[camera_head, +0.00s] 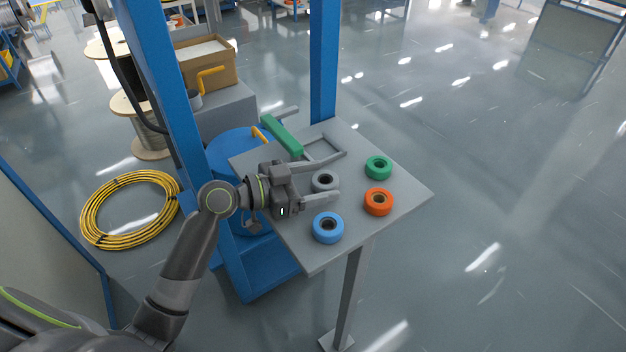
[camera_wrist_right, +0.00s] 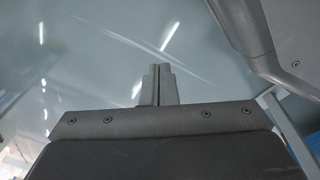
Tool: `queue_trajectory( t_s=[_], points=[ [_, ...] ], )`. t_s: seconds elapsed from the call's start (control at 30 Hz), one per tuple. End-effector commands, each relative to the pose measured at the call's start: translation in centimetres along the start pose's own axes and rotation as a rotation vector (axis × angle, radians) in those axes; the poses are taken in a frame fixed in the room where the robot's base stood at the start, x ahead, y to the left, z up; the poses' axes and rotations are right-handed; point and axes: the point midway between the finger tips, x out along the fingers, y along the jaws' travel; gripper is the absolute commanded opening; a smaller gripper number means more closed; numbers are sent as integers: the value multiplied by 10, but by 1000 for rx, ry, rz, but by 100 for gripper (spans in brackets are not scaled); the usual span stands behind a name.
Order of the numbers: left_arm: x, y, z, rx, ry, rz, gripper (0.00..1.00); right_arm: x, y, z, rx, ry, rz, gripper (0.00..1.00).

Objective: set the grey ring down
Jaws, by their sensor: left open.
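The grey ring (camera_head: 325,181) is on the small grey table (camera_head: 405,213), between the spread fingers of my left gripper (camera_head: 340,176). My left gripper is open and reaches over the table from the left. A finger lies on each side of the ring, and I cannot tell whether either one touches it. In the right wrist view my right gripper (camera_wrist_right: 157,84) has its two fingers together, with nothing visible between them. My right gripper does not show in the head view.
A blue ring (camera_head: 328,228), an orange ring (camera_head: 378,201) and a green ring (camera_head: 378,167) sit around it on the table. A green bar (camera_head: 282,136) is at the table's back left. Blue posts (camera_head: 323,60) stand behind. The table's right corner is bare.

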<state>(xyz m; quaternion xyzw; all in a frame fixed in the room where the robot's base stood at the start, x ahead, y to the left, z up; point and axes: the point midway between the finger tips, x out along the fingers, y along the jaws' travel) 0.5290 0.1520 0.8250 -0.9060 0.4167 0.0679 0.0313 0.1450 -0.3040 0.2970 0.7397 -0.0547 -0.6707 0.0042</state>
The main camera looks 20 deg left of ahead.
Motion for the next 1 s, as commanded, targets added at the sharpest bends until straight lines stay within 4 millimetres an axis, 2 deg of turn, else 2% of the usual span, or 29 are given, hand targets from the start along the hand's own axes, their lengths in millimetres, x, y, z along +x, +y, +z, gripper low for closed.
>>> queue_trajectory(
  t_s=[0.13, 0.23, 0.6, 0.83, 1.0],
  points=[
    [0, 0, -2, 0, 0, 0, 71, -1, 0, 2, -1, 4, 1, 0],
    [-4, 0, -2, 1, -2, -1, 71, 5, 4, 14, -7, -9, 7, 0],
    [-62, 0, -1, 3, -6, 0, 71, 0, -1, -2, 3, -3, -2, 0],
    [-92, 0, -1, 3, -7, 0, 71, -5, -2, -11, 7, -2, -5, 0],
    [-108, 0, -1, 3, -4, 1, 71, -9, -3, -9, 13, -11, -8, 0]
  ],
)
